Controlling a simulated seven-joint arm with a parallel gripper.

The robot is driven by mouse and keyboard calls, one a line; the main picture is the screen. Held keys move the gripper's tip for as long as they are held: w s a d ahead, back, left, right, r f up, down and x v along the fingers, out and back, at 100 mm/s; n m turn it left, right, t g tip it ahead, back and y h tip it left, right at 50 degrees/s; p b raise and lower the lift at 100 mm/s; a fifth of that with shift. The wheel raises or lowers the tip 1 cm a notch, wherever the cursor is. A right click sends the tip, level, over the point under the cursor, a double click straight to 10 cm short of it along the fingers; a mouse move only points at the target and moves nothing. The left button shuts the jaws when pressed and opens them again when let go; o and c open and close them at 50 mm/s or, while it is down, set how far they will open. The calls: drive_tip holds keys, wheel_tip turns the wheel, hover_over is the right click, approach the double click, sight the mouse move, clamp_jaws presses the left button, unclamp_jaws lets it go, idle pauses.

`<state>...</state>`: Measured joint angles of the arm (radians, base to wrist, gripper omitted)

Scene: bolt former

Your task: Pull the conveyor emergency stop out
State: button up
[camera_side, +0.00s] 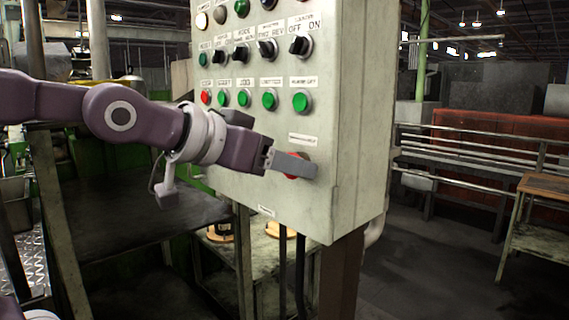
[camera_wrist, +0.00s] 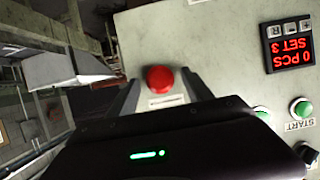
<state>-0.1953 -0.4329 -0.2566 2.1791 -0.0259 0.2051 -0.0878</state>
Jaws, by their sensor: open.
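The conveyor emergency stop is a round red button (camera_side: 292,177) low on the front of the grey control box (camera_side: 350,130). In the side view it is mostly hidden behind my gripper's finger. In the wrist view the red button (camera_wrist: 160,78) shows whole, between the two fingers, with a pale label (camera_wrist: 166,102) beside it. My gripper (camera_side: 300,168) is at the box front, its fingers apart on either side of the button. In the wrist view the gripper (camera_wrist: 160,88) has gaps between the button and both fingers. I cannot tell how far the button sticks out.
Above the stop are green buttons (camera_side: 301,102), a red button (camera_side: 206,97) and black selector knobs (camera_side: 299,46). A red-lit display (camera_wrist: 288,46) and a green start button (camera_wrist: 301,108) show in the wrist view. Railings (camera_side: 460,165) stand to the right.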

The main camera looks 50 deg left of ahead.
drive_tip(key=shift+w+f, duration=0.1)
drive_tip(key=shift+w, duration=0.1)
clamp_jaws()
drive_tip(key=shift+s, duration=0.5)
unclamp_jaws()
drive_tip(key=v, duration=0.7)
